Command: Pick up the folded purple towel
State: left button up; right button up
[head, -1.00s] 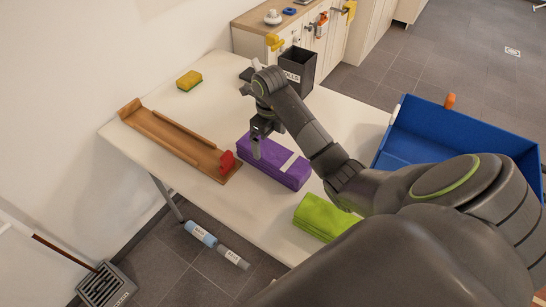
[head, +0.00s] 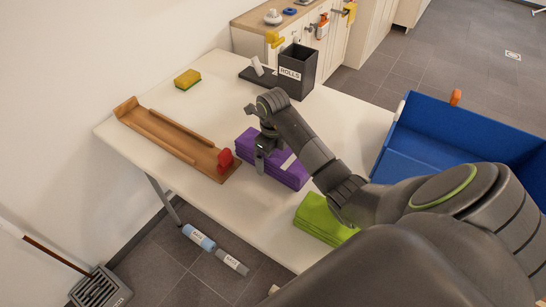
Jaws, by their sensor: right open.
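The folded purple towel (head: 284,175) lies on the white table (head: 215,85), with a pale label band across its top. It shows in the head view near the middle, partly hidden by my right gripper and wrist. My right gripper (head: 260,168) is open and points down at the towel's left part. Its fingertips overlap the towel in the picture; I cannot tell whether they touch it. My left gripper is not in view.
A wooden tray with a red end piece (head: 170,136) lies left of the towel. A folded green towel (head: 318,220) is at the front right. A black bin labelled ROLLS (head: 298,72), a yellow sponge (head: 187,79) and a blue crate (head: 455,130) stand around.

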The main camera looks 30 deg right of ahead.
jog(key=c, duration=1.1)
jog(key=shift+c, duration=0.2)
jog(key=shift+r, duration=0.3)
notch_tip(320, 180, up, 3)
jog(key=shift+r, duration=0.2)
notch_tip(320, 180, up, 4)
jog(key=p, duration=0.4)
jog(key=shift+r+p, duration=1)
